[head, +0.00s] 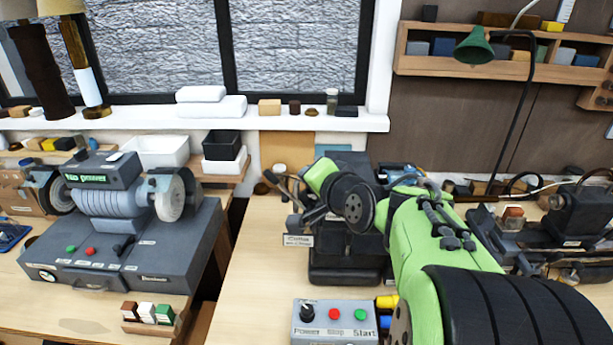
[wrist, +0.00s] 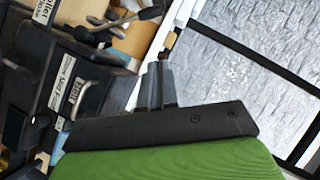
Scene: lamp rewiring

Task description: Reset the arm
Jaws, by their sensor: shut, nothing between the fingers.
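My gripper (wrist: 158,82) shows in the wrist view with its two dark grey fingers together and nothing between them. It points up in that picture, between a dark machine on the left and the window on the right. It touches nothing that I can make out. In the head view my green and black arm reaches from the lower right over the bench, bent near the middle. I cannot pick out the fingers there.
A dark machine (head: 338,268) with a labelled front stands partly behind my arm. A control box (head: 335,322) with red and green buttons is in front of it. A grey bench grinder (head: 115,205) stands on the left. A green lamp (head: 474,47) hangs at the upper right.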

